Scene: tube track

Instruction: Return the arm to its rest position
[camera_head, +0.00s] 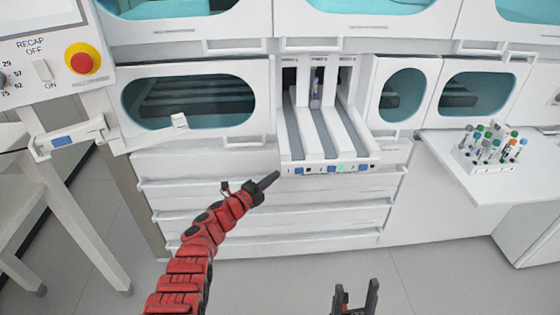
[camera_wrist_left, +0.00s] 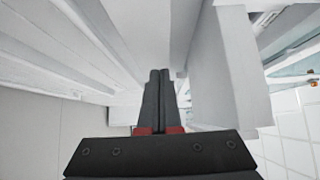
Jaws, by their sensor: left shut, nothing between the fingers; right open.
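My left arm is red and black and reaches up from the bottom of the head view. Its left gripper (camera_head: 268,181) is in front of the white drawers, just left of and below the front of the pulled-out track tray (camera_head: 300,159). In the left wrist view the left gripper (camera_wrist_left: 160,75) has its black fingers together with nothing between them. My right gripper (camera_head: 356,298) shows at the bottom edge of the head view, with its two dark fingers apart and empty, over the floor.
A white analyzer with teal windows (camera_head: 188,98) fills the back. A rack of capped tubes (camera_head: 488,150) stands on the white side shelf (camera_head: 450,160) at right. A control panel with a red button (camera_head: 82,60) is at upper left. The grey floor (camera_head: 440,285) in front is clear.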

